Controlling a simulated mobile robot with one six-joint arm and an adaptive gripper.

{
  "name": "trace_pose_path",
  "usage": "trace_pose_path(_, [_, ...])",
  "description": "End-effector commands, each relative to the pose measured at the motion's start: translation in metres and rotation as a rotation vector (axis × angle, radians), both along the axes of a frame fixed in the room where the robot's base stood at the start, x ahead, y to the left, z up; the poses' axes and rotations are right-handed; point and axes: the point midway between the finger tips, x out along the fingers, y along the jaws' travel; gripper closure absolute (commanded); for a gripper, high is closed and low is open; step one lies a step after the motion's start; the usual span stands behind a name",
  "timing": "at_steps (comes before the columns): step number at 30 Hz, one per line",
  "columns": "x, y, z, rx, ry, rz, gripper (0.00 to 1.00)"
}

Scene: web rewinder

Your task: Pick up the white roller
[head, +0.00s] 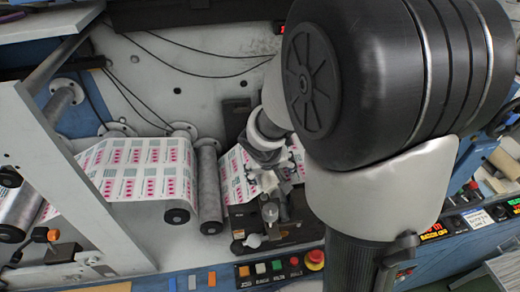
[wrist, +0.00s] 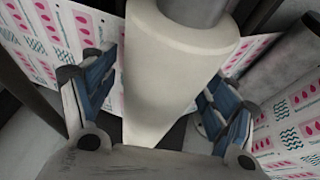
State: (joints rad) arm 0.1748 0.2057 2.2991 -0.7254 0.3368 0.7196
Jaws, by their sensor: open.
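The white roller (wrist: 170,70) fills the middle of the wrist view, with a grey cylindrical part above its upper end. My gripper (wrist: 157,80) is open, with one blue-padded finger on each side of the roller. Contact cannot be told. In the head view my gripper (head: 262,182) is low in front of the machine panel, partly behind my arm. I cannot make out the white roller clearly there.
A printed web (head: 135,172) runs across the machine, beside a grey roller (head: 208,188). A black block with metal fittings (head: 270,215) is just below my gripper. Push buttons and a red emergency stop (head: 314,259) line the front edge. A slanted frame plate (head: 75,180) stands at left.

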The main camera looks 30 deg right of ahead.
Motion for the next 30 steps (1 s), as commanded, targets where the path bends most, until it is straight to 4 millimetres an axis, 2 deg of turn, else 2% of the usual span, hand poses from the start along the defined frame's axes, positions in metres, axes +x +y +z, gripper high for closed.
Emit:
trace_pose_path(3, [-0.0001,0.0,0.0007,0.0,0.0,0.0,0.22])
trace_pose_path(5, [-0.0002,0.0,0.0007,0.0,0.0,0.0,0.26])
trace_pose_path(30, [-0.0004,0.0001,0.0006,0.0,0.001,0.0,0.82])
